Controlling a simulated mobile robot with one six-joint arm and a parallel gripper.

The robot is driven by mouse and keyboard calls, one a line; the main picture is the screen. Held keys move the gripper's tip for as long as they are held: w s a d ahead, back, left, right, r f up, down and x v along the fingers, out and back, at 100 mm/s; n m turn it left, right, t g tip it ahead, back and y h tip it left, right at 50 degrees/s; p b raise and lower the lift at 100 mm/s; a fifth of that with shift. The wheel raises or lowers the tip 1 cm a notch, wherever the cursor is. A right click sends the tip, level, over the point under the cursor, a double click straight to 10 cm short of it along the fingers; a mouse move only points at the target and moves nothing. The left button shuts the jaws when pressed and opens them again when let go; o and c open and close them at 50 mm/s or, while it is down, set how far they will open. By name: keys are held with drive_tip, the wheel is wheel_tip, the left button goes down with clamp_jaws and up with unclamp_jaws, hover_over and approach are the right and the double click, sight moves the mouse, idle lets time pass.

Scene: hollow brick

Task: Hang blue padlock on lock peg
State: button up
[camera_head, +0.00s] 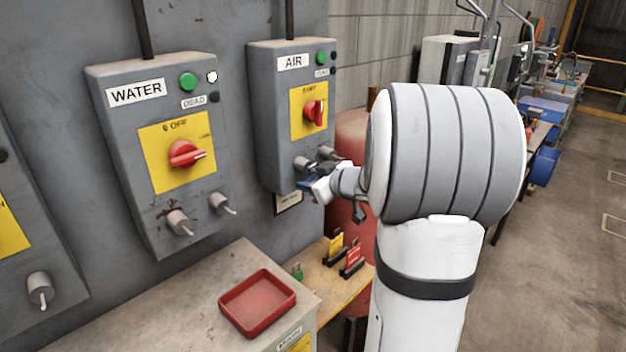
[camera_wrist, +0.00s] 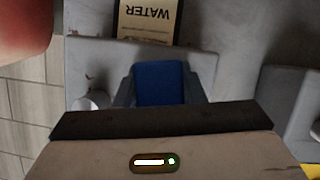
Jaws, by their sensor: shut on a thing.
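My gripper (camera_head: 316,184) is at the lower front of the grey AIR box (camera_head: 262,130). It is shut on the blue padlock (camera_wrist: 160,83), whose blue body shows between the two fingers in the wrist view. In the head view only a small blue part of the padlock (camera_head: 305,184) shows; its shackle is hidden. Two grey pegs stick out low on the AIR box: a left peg (camera_head: 302,163) just above the padlock and a right peg (camera_head: 327,153) partly behind my gripper. I cannot tell whether the padlock touches a peg.
The WATER box (camera_head: 122,110) with its red switch and two pegs stands left. A red tray (camera_head: 257,278) lies on the cabinet below. A small green object (camera_head: 297,272) and upright yellow and red tags (camera_head: 352,256) stand on the wooden bench. A red tank (camera_head: 352,135) is behind my arm.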

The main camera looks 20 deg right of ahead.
idle(0.3)
drive_tip(key=o, duration=1.1)
drive_tip(key=shift+s, duration=0.1)
drive_tip(key=v, duration=0.7)
drive_tip(key=shift+s+r, duration=0.15)
drive_tip(key=shift+s, duration=0.15)
drive_tip(key=shift+d, duration=0.1)
